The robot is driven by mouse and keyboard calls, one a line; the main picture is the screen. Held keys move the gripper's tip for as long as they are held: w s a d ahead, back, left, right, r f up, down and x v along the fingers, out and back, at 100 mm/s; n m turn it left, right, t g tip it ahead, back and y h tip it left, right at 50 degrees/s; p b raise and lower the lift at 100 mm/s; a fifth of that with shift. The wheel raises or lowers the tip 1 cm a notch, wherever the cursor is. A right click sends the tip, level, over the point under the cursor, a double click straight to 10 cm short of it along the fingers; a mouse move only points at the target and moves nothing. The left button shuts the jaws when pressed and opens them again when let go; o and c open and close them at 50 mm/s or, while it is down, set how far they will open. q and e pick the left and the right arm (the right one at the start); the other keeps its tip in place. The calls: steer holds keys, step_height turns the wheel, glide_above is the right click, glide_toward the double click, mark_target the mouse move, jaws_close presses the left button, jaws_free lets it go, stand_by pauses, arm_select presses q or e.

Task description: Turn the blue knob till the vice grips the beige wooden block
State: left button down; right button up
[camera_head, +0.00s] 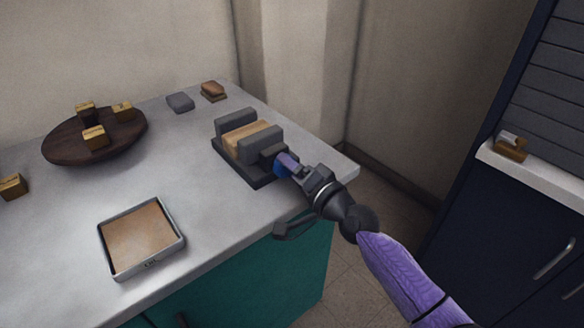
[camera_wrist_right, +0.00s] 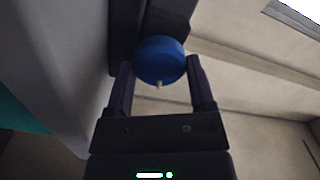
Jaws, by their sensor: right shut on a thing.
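The dark grey vice (camera_head: 262,176) stands near the right edge of the grey worktop. The beige wooden block (camera_head: 246,137) sits between its two jaws; I cannot tell how tightly the jaws press on it. The blue knob (camera_head: 280,167) is at the vice's near right end, and it also shows in the right wrist view (camera_wrist_right: 160,60). My right gripper (camera_head: 290,165) reaches the knob from the right, and its fingers (camera_wrist_right: 160,80) are shut on the knob's two sides. Its fingers partly hide the knob in the head view. My left gripper is not in view.
A shallow tray (camera_head: 180,240) lies at the front of the worktop (camera_head: 215,230). A dark round board (camera_head: 62,152) with several small wooden blocks is at the left. A grey block (camera_head: 180,102) and a brown one (camera_head: 213,90) lie behind the vice. A teal cabinet (camera_head: 250,285) is below.

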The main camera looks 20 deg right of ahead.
steer(key=shift+m, duration=0.4)
stand_by(0.3)
steer(key=o, duration=1.2)
steer(key=v, duration=1)
steer(key=shift+p, duration=0.4)
